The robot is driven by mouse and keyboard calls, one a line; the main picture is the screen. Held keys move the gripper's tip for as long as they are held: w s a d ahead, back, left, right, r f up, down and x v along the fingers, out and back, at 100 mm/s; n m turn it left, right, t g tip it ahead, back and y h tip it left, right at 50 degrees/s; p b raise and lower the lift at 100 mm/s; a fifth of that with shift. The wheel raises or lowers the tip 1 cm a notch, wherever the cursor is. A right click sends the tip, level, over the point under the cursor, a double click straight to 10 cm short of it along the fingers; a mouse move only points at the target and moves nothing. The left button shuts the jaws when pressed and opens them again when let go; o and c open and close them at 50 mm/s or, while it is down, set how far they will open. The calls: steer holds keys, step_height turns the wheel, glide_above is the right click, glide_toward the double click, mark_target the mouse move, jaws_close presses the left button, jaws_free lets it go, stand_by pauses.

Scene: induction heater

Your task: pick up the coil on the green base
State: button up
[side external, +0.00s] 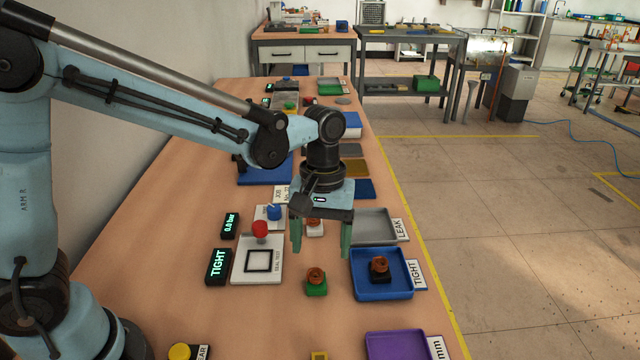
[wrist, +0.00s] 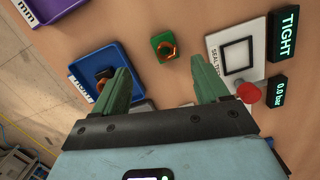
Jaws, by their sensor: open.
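The copper-coloured coil on the green base (side external: 316,282) stands on the bare table, between the white seal test plate and the blue tray. It also shows in the wrist view (wrist: 165,47), ahead of my fingers and between their lines. My gripper (side external: 320,250) is open and empty, with green fingers pointing down. It hangs above the table and is apart from the coil. A second coil, on a black base (side external: 379,270), sits in the blue tray marked TIGHT. A third coil, on a white base (side external: 314,227), is partly hidden behind my gripper.
The blue TIGHT tray (side external: 408,291) lies right of the green base. The white seal test plate (side external: 240,272) with a red knob (side external: 260,229) lies left. A grey LEAK tray (side external: 378,224) is behind and a purple tray (side external: 372,349) in front. Bare table surrounds the green base.

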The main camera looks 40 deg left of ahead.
mark_target(317, 271)
steer(key=shift+s+a+f, duration=0.1)
steer(key=shift+s+f, duration=0.05)
steer(key=shift+f, duration=1.1)
steer(key=shift+s+d+f, duration=0.1)
steer(key=shift+s+f, duration=0.05)
steer(key=shift+f, duration=1.1)
steer(key=shift+s+a+f, duration=0.1)
steer(key=shift+s+f, duration=0.05)
steer(key=shift+f, duration=1.1)
steer(key=shift+c, duration=0.3)
steer(key=c, duration=1.2)
